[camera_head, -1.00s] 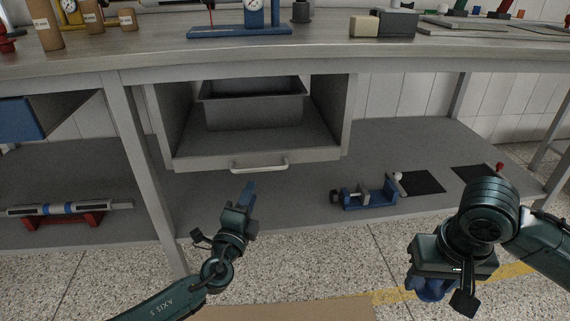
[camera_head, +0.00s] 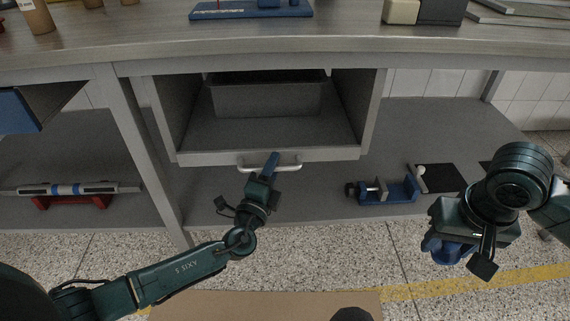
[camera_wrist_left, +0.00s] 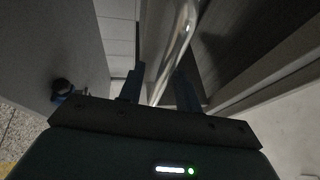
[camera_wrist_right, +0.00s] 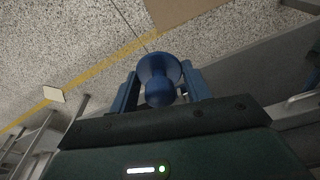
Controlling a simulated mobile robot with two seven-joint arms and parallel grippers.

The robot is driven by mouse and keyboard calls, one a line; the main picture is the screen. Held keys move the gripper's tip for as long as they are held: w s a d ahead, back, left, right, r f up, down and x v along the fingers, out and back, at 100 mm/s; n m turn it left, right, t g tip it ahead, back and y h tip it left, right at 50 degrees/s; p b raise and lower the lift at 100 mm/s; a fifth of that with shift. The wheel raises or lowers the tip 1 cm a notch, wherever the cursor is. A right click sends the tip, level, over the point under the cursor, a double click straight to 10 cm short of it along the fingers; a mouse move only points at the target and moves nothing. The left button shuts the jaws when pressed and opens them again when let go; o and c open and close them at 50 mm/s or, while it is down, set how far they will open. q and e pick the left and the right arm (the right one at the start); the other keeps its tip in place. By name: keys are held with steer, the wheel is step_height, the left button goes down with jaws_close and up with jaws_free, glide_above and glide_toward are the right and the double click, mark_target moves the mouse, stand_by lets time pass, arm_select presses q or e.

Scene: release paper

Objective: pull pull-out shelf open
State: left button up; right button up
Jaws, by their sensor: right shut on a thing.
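The pull-out shelf (camera_head: 322,153) is a grey tray-like board under the bench top, with a pale bar handle (camera_head: 247,167) on its front edge. My right gripper (camera_head: 446,246) is away at the right, above the floor, and is shut on a blue rounded knob-like thing (camera_wrist_right: 159,78) in the right wrist view.
A grey bin (camera_head: 268,98) stands on the shelf. A blue vise-like fixture (camera_head: 392,190) and dark mat (camera_head: 440,178) lie on the lower board. A blue drawer (camera_head: 20,110) and a level on a red stand (camera_head: 70,201) are at the left.

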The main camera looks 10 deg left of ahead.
arm_select(q)
jaws_close()
stand_by(0.4)
steer(key=shift+s, duration=0.15)
